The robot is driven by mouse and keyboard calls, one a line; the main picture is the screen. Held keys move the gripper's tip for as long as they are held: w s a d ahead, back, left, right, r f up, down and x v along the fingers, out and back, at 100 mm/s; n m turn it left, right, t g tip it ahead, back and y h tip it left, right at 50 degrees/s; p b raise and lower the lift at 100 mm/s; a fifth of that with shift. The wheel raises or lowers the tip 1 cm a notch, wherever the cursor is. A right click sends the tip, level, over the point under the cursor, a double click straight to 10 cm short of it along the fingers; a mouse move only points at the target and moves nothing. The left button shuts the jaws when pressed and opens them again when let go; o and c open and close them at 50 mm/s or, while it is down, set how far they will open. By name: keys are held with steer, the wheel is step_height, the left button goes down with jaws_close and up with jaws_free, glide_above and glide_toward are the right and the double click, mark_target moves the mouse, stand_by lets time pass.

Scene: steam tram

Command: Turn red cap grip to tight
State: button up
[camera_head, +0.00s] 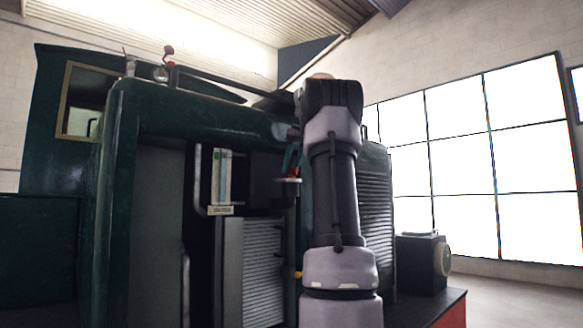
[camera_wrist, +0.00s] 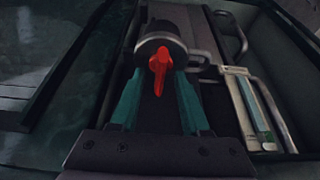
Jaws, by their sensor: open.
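The red cap grip (camera_wrist: 160,66) is a narrow red handle on a dark round cap (camera_wrist: 152,46), upper middle in the wrist view. My gripper (camera_wrist: 158,78) is open. Its two teal fingers stand left and right of the red grip, with gaps between. Whether the fingertips reach as far as the grip is hard to judge. In the head view my gripper (camera_head: 290,158) is small and partly hidden by my arm, beside the green tram body. A bit of red just below it looks like the red grip, above a pale disc. No tight marking is readable.
A gauge glass (camera_head: 222,176) in a bracket with a small label stands left of my gripper; it also shows at right in the wrist view (camera_wrist: 249,110). Curved pipes and a louvred panel (camera_head: 262,268) are close by. A dark box (camera_head: 422,262) sits at right.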

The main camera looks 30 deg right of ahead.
jaws_close()
steer(key=shift+m, duration=0.3)
steer(key=m+h, duration=0.1)
steer(key=m, duration=0.2)
steer(key=shift+a+m+h, duration=0.2)
steer(key=shift+m+h, duration=0.1)
steer(key=shift+h, duration=0.1)
steer(key=m+h, duration=0.1)
steer(key=m, duration=0.2)
steer(key=shift+w+m+g, duration=0.1)
steer(key=shift+m+g, duration=0.2)
steer(key=shift+m, duration=0.1)
steer(key=m, duration=0.2)
steer(key=m+g+h, duration=0.1)
steer(key=m, duration=0.1)
steer(key=shift+a+h, duration=0.1)
steer(key=shift+h, duration=0.2)
steer(key=shift+w+m+g, duration=0.15)
steer(key=shift+m+g, duration=0.75)
steer(key=shift+m, duration=1.3)
steer(key=shift+h, duration=0.3)
